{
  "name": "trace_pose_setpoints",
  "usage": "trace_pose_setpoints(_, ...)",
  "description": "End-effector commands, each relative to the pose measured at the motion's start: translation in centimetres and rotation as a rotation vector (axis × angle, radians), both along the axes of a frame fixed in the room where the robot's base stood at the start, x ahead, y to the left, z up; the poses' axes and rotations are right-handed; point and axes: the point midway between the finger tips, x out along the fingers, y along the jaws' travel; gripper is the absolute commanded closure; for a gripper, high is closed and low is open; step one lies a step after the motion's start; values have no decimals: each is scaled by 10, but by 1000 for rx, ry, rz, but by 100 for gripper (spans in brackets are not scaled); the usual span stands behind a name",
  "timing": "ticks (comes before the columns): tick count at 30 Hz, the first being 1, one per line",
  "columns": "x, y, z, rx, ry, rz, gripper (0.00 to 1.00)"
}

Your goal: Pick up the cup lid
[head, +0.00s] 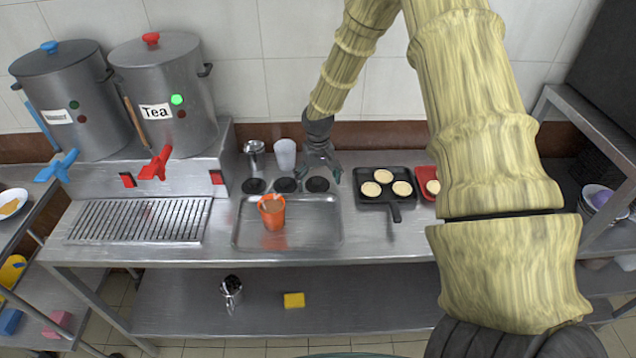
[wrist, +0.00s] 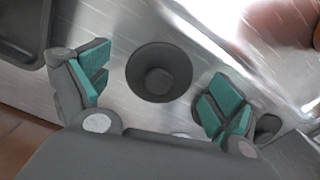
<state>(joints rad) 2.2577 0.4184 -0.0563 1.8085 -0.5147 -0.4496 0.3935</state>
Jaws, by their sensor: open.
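Black round cup lids lie in a row on the steel counter: a left lid (head: 254,186), a middle lid (head: 286,185) and a right lid (head: 317,184). My gripper (head: 321,170) is open and empty, pointing down just above the right lid. In the wrist view, one dark lid (wrist: 160,72) with a raised centre lies between the spread teal-padded fingers (wrist: 158,88), apart from both. Part of another dark round thing (wrist: 267,127), probably a neighbouring lid, shows beyond the right finger.
An orange cup (head: 272,212) with brown contents stands on a metal tray (head: 316,234) in front. A white cup (head: 285,154) and a metal container (head: 254,155) stand behind the lids. A black pan (head: 385,199) with pancakes is to the right. Two stockpots (head: 165,90) stand left.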

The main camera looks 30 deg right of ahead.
Motion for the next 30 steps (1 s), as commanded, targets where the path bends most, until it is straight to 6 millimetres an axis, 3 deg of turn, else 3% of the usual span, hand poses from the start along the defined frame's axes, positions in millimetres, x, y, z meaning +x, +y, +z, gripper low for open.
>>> trace_pose_setpoints(8,0,0,-2,0,0,0,6)
trace_pose_setpoints(16,0,0,-2,0,0,0,42)
trace_pose_setpoints(22,0,0,-3,0,1,0,51)
trace_pose_setpoints(30,-1,0,-4,1,2,-1,52)
